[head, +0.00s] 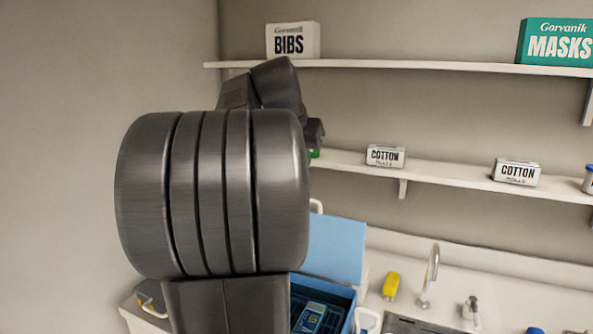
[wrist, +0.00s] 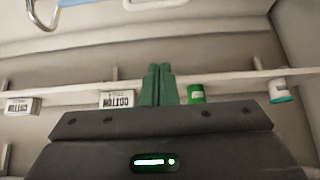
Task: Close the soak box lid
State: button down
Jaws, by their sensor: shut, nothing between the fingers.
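The soak box (head: 352,308) is a blue box at the bottom of the head view, partly hidden behind my arm. Its light blue lid (head: 335,248) stands up open at the back. Inside is a dark tray with a blue-green packet (head: 311,317). My gripper (wrist: 157,72) shows in the wrist view as two green fingers, shut together and empty. It points toward the wall shelf and is away from the lid. In the head view my arm hides most of the gripper.
The shelves hold a BIBS box (head: 292,41), a MASKS box (head: 556,42) and COTTON boxes (head: 385,156). A faucet (head: 430,275) and a yellow item (head: 391,286) are right of the soak box. A green can (wrist: 195,94) shows beside the fingers in the wrist view.

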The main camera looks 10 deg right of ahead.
jog(key=f, duration=0.2)
jog(key=w+f+p, duration=0.1)
jog(key=f, duration=0.2)
jog(key=d+f, duration=0.1)
jog(key=f, duration=0.2)
jog(key=shift+w+f, duration=0.15)
jog(key=shift+f, duration=0.2)
jog(key=shift+s+f, duration=0.1)
jog(key=shift+s, duration=0.1)
